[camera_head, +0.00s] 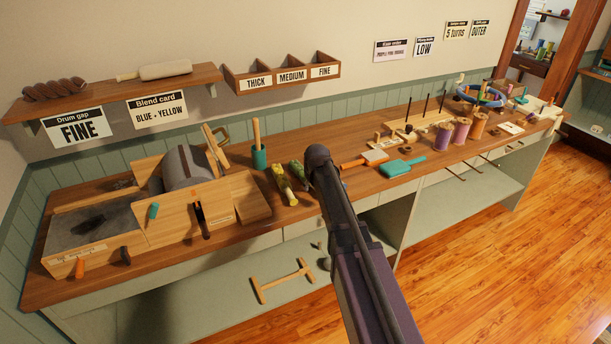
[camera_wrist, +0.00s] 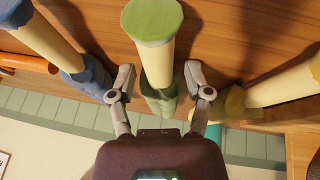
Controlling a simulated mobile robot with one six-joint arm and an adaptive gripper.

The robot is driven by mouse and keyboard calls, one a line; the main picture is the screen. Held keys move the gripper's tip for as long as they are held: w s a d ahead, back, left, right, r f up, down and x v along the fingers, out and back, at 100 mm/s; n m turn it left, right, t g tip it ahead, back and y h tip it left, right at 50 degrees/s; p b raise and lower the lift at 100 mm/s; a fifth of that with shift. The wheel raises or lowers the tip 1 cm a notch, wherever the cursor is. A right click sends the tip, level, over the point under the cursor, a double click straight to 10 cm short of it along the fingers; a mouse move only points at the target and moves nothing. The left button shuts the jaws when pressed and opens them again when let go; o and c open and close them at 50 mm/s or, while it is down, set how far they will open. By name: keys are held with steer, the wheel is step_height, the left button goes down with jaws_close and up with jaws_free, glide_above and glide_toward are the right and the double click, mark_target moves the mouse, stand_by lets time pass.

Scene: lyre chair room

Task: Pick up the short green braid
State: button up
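In the wrist view, a cream rod with a green end cap (camera_wrist: 152,20) and a lumpy green part (camera_wrist: 160,98) lies between the two fingers of my gripper (camera_wrist: 159,78). The lumpy green part looks like the green braid. The fingers are apart, one on each side, with visible gaps; I see no grip on it. In the head view, a green piece (camera_head: 299,171) and a yellow-green piece (camera_head: 282,184) lie on the bench left of my arm; I cannot tell which is the short green braid. My fingertips are hidden there.
In the wrist view, similar cream rods with a blue part (camera_wrist: 92,78) at left and a yellow part (camera_wrist: 232,102) at right flank the green one closely.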

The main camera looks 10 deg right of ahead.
steer(key=c, duration=0.5)
steer(key=shift+r, duration=0.2)
step_height(320, 180, up, 2)
steer(key=shift+r+p, duration=0.1)
steer(key=shift+p, duration=1.15)
steer(key=shift+r+p, duration=0.8)
steer(key=shift+p, duration=0.05)
steer(key=s+d, duration=0.9)
steer(key=s, duration=0.4)
steer(key=shift+s+r+p, duration=0.15)
steer(key=shift+r+p, duration=0.25)
step_height(320, 180, up, 22)
steer(key=p, duration=2.2)
steer(key=shift+r, duration=0.25)
